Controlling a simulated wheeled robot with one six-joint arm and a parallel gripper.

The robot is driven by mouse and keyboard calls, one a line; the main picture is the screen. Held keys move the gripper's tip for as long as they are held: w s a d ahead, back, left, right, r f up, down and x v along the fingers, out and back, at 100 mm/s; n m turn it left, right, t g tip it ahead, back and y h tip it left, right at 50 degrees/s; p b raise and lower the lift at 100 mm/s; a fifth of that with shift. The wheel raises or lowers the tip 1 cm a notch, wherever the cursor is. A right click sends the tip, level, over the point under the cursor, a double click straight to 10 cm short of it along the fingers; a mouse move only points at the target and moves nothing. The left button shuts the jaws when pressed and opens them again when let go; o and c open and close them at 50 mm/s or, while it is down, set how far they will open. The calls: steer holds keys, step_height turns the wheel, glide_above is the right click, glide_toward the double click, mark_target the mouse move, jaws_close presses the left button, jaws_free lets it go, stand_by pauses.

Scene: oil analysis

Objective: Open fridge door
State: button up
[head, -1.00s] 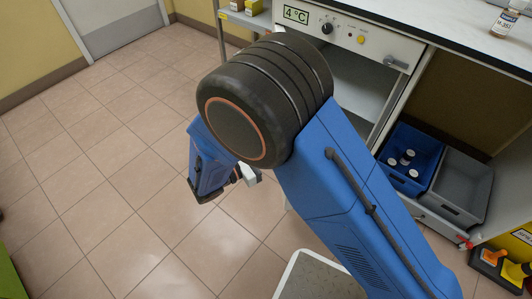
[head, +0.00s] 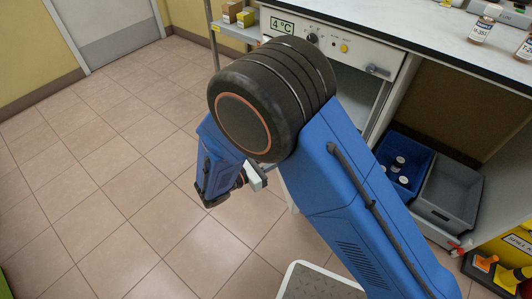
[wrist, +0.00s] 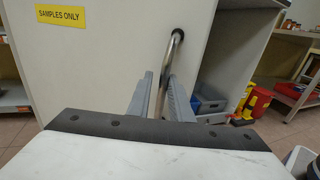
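The fridge, with a "4 °C" display (head: 282,25) on its front panel, stands under the counter in the head view. Its front is open below the panel and a pale interior (head: 357,90) shows. The white fridge door (wrist: 105,60) fills much of the wrist view, with a yellow "SAMPLES ONLY" label (wrist: 60,16) and an upright metal handle (wrist: 176,42). My gripper (wrist: 160,75) is at the handle, with the bar between its two fingers; a gap seems to show beside the bar. In the head view my gripper (head: 262,178) is low beside the fridge, and my arm hides the door.
A blue bin (head: 392,148) with bottles and a grey bin (head: 448,190) stand right of the fridge. Yellow spill-kit items (head: 505,262) are at lower right. Bottles (head: 482,28) stand on the counter. The tiled floor (head: 110,180) at left is clear.

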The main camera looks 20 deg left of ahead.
steer(key=s+a, duration=0.4)
steer(key=a, duration=0.5)
steer(key=s+a, duration=0.5)
steer(key=a, duration=0.3)
steer(key=shift+a, duration=0.4)
stand_by(1.7)
steer(key=shift+s, duration=0.1)
